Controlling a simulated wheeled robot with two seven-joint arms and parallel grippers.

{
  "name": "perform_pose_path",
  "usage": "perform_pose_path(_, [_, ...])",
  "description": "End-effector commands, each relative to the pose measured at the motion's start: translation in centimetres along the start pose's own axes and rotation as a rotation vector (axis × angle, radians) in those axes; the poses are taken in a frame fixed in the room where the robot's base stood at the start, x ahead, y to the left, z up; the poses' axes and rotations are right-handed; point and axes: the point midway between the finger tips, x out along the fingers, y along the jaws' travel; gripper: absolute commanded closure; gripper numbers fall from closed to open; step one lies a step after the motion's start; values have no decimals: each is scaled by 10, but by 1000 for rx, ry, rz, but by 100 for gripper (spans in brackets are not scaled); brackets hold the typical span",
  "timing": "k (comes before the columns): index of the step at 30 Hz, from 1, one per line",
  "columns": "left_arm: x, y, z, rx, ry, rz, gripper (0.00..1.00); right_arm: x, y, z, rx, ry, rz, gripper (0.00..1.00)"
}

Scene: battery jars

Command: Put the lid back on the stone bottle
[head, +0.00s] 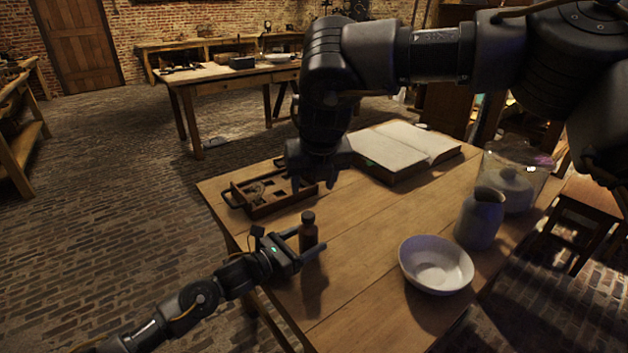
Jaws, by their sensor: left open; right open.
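A small brown bottle (308,238) with a dark top stands upright near the table's left edge. My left gripper (292,245) is open at this bottle, its fingers low beside it; I cannot tell whether they touch it. A grey stone jug or bottle (480,220) stands at the right, its mouth apparently uncovered. I cannot tell for sure which of the two is the stone bottle, and I make out no loose lid. My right gripper (314,182) is open and points down over the right end of a wooden tray (262,208), partly hiding it.
A white bowl (436,268) stands in front of the jug. A glass jar (517,178) is behind the jug, and an open book (405,150) lies at the back. The wooden table (375,215) is clear in the middle.

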Motion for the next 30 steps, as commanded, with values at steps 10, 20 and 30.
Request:
perform_pose_path(10, [-66, 1, -2, 0, 3, 1, 32, 2, 0, -1, 0, 0, 0, 46])
perform_pose_path(20, [-96, 0, 0, -1, 0, 0, 32, 3, 0, -1, 0, 0, 0, 46])
perform_pose_path(30, [-97, 0, 1, -1, 0, 0, 32, 2, 0, -1, 0, 0, 0, 46])
